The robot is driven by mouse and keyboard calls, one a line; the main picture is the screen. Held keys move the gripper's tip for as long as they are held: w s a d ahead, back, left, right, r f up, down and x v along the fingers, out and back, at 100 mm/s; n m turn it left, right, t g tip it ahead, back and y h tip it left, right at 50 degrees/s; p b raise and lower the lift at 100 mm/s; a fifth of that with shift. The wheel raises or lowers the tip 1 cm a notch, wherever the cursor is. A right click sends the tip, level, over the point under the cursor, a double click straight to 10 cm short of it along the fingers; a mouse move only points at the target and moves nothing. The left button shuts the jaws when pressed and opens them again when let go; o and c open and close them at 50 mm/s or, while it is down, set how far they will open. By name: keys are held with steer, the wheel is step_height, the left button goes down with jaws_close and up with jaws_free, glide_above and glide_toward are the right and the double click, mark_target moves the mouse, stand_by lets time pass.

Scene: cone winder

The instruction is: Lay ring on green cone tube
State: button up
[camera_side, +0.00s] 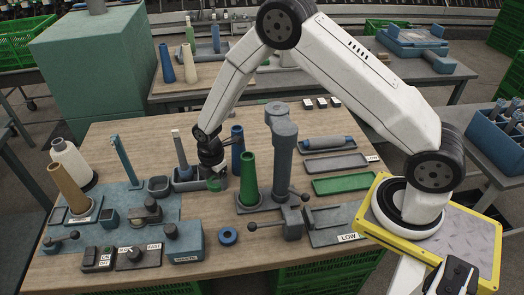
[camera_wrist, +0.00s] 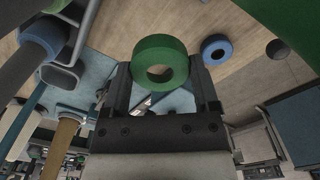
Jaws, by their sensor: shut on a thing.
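My gripper (camera_side: 216,176) is shut on a green ring (camera_wrist: 160,62), which sits between the two fingers in the wrist view. In the side view the green ring (camera_side: 214,185) shows small under the gripper, above the table. A green shape at the upper right of the wrist view (camera_wrist: 285,25) appears to be part of this tube. A blue ring (camera_side: 228,236) lies flat on the table in front; it also shows in the wrist view (camera_wrist: 215,49).
A tall grey post (camera_side: 282,150) stands close right of the green tube. A blue tube (camera_side: 237,150) stands behind it, and a grey bin (camera_side: 186,181) is left of my gripper. A brown tube (camera_side: 68,187) and control boxes (camera_side: 185,243) are at left and front.

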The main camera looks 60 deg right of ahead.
step_height(320, 180, up, 20)
glide_above(247, 156)
steer(key=shift+d+f, duration=0.1)
steer(key=shift+f, duration=2.35)
steer(key=shift+f, duration=0.15)
steer(key=shift+f, duration=1.7)
steer(key=shift+f, duration=1.2)
stand_by(0.5)
steer(key=o, duration=1)
steer(key=shift+o, duration=0.2)
